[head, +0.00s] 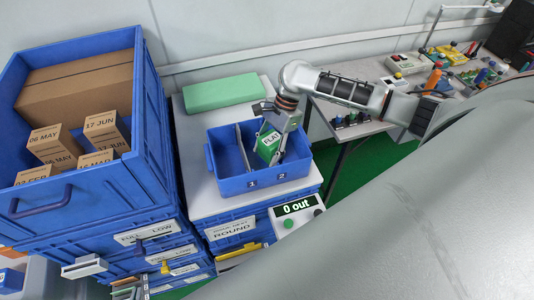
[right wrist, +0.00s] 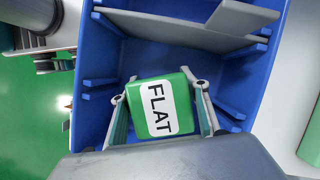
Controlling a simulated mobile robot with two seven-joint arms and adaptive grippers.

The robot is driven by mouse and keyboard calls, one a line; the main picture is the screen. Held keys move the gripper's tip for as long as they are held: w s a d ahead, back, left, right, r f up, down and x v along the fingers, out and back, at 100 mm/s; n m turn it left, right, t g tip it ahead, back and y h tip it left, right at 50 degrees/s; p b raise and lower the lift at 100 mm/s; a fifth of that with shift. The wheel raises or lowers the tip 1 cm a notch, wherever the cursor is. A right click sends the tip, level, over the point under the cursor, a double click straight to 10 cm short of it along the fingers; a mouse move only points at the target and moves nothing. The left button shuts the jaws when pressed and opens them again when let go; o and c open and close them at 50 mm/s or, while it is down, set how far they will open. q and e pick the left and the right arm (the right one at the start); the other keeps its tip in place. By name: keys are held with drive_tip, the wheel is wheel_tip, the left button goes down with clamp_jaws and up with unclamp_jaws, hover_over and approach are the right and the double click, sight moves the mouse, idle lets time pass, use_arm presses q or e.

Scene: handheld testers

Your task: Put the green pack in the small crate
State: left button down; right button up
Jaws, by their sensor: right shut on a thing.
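The green pack (head: 266,154) has a white label reading FLAT and is inside the small blue crate (head: 232,184), in the compartment marked 2. My right gripper (head: 272,143) reaches down into that crate and is shut on the pack. In the right wrist view the pack (right wrist: 160,92) sits between the two fingers of my right gripper (right wrist: 161,100), with the blue crate walls (right wrist: 91,70) around it. Whether the pack touches the crate floor cannot be told. My left gripper is not in view.
A grey divider (head: 242,146) splits the small crate; compartment 1 looks empty. A green block (head: 222,92) lies behind it. A display reading 0 out (head: 297,207) stands in front. A tall blue crate (head: 145,140) with cardboard boxes stands left. A table (head: 350,130) with testers stands right.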

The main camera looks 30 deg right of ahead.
sight(274, 138)
drive_tip(key=shift+f, duration=0.65)
drive_tip(key=shift+f, duration=0.1)
drive_tip(key=o, duration=1.1)
drive_tip(key=shift+o, duration=0.2)
drive_tip(key=v, duration=1.2)
